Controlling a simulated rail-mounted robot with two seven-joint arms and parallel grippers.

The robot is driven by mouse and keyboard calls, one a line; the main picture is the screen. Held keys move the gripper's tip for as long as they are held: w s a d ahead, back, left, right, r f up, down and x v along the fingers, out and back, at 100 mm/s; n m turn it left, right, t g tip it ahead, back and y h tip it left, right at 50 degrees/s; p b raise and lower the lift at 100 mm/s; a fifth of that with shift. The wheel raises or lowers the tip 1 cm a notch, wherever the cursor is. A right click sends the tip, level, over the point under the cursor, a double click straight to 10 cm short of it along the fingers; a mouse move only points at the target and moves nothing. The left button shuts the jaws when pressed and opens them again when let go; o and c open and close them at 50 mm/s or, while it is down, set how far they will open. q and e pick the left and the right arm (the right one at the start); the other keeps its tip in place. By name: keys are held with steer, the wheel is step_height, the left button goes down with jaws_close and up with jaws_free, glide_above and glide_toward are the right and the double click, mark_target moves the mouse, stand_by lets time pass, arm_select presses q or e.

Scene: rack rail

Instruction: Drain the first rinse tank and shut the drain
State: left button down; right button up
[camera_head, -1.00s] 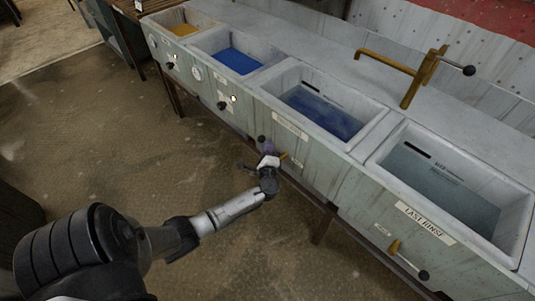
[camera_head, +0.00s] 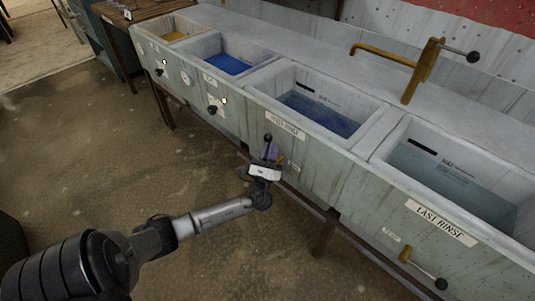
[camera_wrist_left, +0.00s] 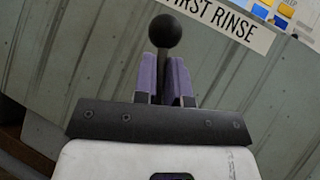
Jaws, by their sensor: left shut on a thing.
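The first rinse tank (camera_head: 318,83) is the third basin from the left and holds dark blue water (camera_head: 325,115). Its FIRST RINSE label (camera_head: 284,126) is on the front panel. Below it is the drain lever, whose black ball knob (camera_head: 268,138) points up. My left gripper (camera_head: 270,152) is shut on the lever, hiding much of it. In the left wrist view, the purple fingers (camera_wrist_left: 167,79) flank the lever stem, with the black knob (camera_wrist_left: 165,31) beyond them. My right gripper is not in view.
The last rinse tank (camera_head: 465,157) stands at right, with its own lever (camera_head: 424,270) on the panel below. A brass tap (camera_head: 415,75) stands behind the tanks. Blue and yellow basins stand to the left. The floor in front is open.

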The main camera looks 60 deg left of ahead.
arm_select(q)
steer(key=shift+w+d+r+m+t+h+b, duration=0.15)
steer(key=shift+d+m+t+h+b, duration=0.2)
steer(key=shift+m+t+h, duration=0.55)
steer(key=shift+d+r+m+t+h+b, duration=0.1)
steer(key=shift+d+m+t+h+b, duration=0.25)
steer(key=shift+m, duration=0.95)
steer(key=shift+a+t, duration=0.1)
steer(key=shift+t, duration=0.25)
steer(key=shift+r, duration=0.1)
steer(key=c, duration=1.2)
jaws_free()
steer(key=shift+o, duration=0.2)
steer(key=p+v, duration=0.2)
steer(key=v, duration=1.2)
steer(key=shift+r, duration=0.1)
